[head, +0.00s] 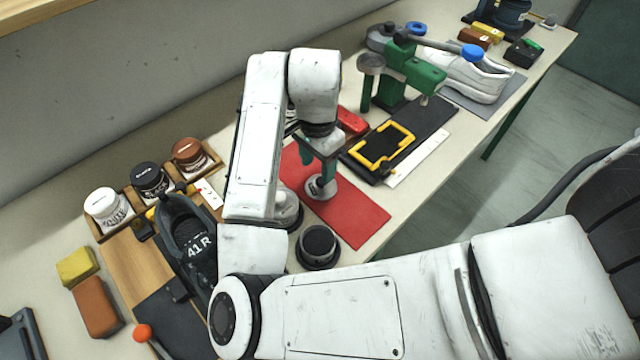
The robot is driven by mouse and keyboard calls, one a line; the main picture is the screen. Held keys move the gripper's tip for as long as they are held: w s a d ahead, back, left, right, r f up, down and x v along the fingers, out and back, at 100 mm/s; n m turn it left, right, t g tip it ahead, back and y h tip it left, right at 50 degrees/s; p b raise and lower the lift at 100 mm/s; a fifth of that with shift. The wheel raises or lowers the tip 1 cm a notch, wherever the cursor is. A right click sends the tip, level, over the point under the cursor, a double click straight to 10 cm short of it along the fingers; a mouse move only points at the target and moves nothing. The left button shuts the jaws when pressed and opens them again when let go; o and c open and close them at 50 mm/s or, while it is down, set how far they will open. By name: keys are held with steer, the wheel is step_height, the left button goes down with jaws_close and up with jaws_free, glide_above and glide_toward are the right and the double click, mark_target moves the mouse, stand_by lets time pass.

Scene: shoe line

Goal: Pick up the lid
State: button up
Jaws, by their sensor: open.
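A pale round lid (319,189) with a dark mark on its top lies on the red mat (352,212), near the mat's left edge. My gripper (318,172) points down right above it with open jaws. Its dark green fingers overlap the lid's upper edge in this view. I cannot tell whether they touch the lid or whether it stands between them. A round tin (318,246) with a black top stands just in front of the mat.
My arm crosses the bench and hides part of it. Polish jars (150,180) and a dark shoe (190,240) are at left. A red object (350,122), a yellow frame (382,147) and a green clamp (415,75) with a white shoe stand beyond the mat. The mat's right part is clear.

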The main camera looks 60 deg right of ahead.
mark_target(321, 184)
steer(key=shift+s+d+f+p, duration=0.1)
steer(key=shift+d+f+p, duration=0.15)
steer(key=shift+f, duration=1.15)
steer(key=shift+s+d+f+p, duration=0.1)
steer(key=shift+d+f+p, duration=0.1)
steer(key=shift+f, duration=1.15)
jaws_close()
